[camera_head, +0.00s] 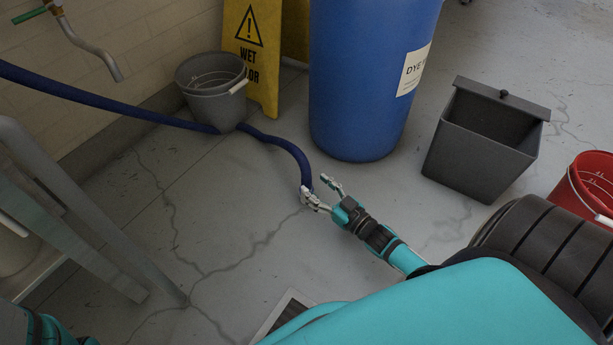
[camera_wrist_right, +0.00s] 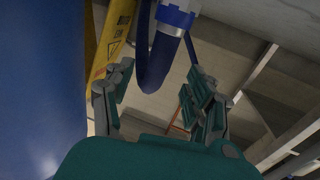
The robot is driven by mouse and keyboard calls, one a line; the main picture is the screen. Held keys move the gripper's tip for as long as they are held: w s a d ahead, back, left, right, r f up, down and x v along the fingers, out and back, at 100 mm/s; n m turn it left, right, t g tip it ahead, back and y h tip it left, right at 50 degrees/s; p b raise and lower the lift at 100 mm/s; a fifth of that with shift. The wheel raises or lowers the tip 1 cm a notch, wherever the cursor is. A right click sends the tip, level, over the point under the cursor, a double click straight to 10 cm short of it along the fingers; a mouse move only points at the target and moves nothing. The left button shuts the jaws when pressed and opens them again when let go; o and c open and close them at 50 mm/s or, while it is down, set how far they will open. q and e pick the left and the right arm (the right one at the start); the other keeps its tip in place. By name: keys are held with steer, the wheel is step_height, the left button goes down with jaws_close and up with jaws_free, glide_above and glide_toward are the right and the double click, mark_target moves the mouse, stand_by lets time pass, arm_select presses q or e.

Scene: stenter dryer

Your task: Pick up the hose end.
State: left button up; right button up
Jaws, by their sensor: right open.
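The blue hose (camera_head: 286,146) runs in from the left, past the grey bucket, and its end (camera_head: 306,182) is at the tips of my right gripper (camera_head: 317,187). The right gripper is open, its two fingers spread. In the right wrist view the hose end (camera_wrist_right: 175,17) shows a silver-and-blue collar, at the top, beyond the fingertips of the gripper (camera_wrist_right: 157,78). The blue hose (camera_wrist_right: 155,68) hangs in a loop behind it. I cannot tell whether a finger touches the hose. My left gripper is not in view.
A blue drum (camera_head: 365,80) stands just beyond the gripper. A grey bucket (camera_head: 214,92), a yellow wet-floor sign (camera_head: 262,75), a dark grey bin (camera_head: 470,160) and a red bucket (camera_head: 585,185) stand around. A metal frame (camera_head: 75,225) is at left. The middle floor is clear.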

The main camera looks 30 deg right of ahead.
mark_target(310, 182)
steer(key=w+b, duration=0.3)
steer(key=shift+w+a+f, duration=0.25)
steer(key=shift+w, duration=0.05)
steer(key=shift+w+r+b, duration=0.15)
steer(key=shift+w+b, duration=0.2)
steer(key=shift+w, duration=0.2)
steer(key=shift+r, duration=0.1)
jaws_close()
